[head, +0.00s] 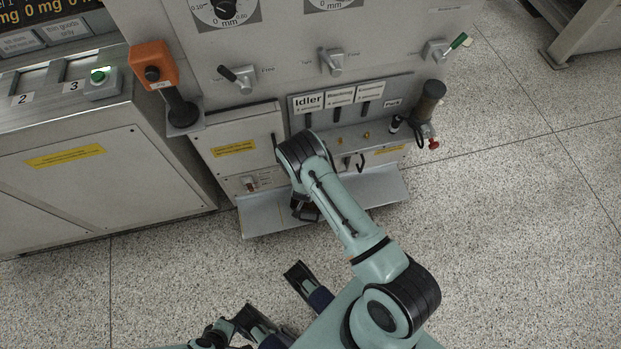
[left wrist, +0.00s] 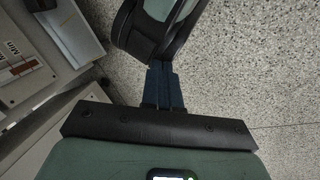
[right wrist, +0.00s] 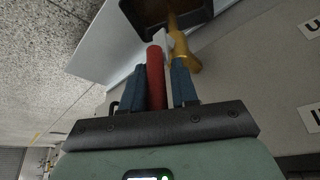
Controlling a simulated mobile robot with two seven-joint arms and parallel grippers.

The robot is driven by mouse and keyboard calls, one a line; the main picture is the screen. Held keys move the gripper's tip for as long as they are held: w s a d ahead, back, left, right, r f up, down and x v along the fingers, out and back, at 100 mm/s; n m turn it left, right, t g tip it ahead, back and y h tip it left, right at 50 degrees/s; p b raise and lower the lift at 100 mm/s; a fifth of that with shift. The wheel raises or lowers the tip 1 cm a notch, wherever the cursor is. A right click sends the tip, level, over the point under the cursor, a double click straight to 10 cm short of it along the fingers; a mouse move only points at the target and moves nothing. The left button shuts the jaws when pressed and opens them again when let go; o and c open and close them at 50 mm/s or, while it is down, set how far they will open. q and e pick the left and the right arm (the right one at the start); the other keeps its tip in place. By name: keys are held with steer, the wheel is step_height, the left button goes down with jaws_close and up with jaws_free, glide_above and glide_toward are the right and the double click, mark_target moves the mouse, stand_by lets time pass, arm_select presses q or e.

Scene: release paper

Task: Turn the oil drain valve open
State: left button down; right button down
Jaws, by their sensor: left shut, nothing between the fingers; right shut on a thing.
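The oil drain valve shows in the right wrist view as a brass body (right wrist: 181,50) with a red lever (right wrist: 155,72). My right gripper (right wrist: 163,84) is shut on the red lever, its blue fingers on either side of it. In the head view my right arm hides the valve; the gripper end is over the grey ledge (head: 370,195) low on the machine. My left gripper (left wrist: 162,86) is shut and empty, its blue fingers together, away from the valve.
The machine panel (head: 300,50) carries several black and green levers. An orange control box (head: 152,64) stands at its left, and a dark cylinder with a red knob (head: 432,98) at its right. A dark container (right wrist: 165,14) is beyond the valve. Speckled floor (head: 500,220) is clear at right.

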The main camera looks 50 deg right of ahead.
steer(key=shift+s+d+f, duration=0.1)
steer(key=shift+s+d, duration=0.1)
steer(key=shift+s, duration=0.2)
steer(key=c, duration=1.1)
jaws_free()
steer(key=shift+o, duration=0.2)
steer(key=shift+w+a, duration=0.15)
steer(key=shift+w, duration=0.05)
steer(key=shift+r, duration=0.3)
arm_select(q)
steer(key=s+d+r+g+p, duration=0.1)
steer(key=s+d+r+p, duration=0.1)
steer(key=s+r+p, duration=0.1)
steer(key=shift+s+r+g+h+p, duration=0.3)
steer(key=shift+s+r+p, duration=0.1)
steer(key=shift+s+r, duration=0.4)
arm_select(e)
steer(key=v, duration=1.3)
arm_select(q)
steer(key=shift+f, duration=0.15)
arm_select(e)
steer(key=shift+f, duration=0.1)
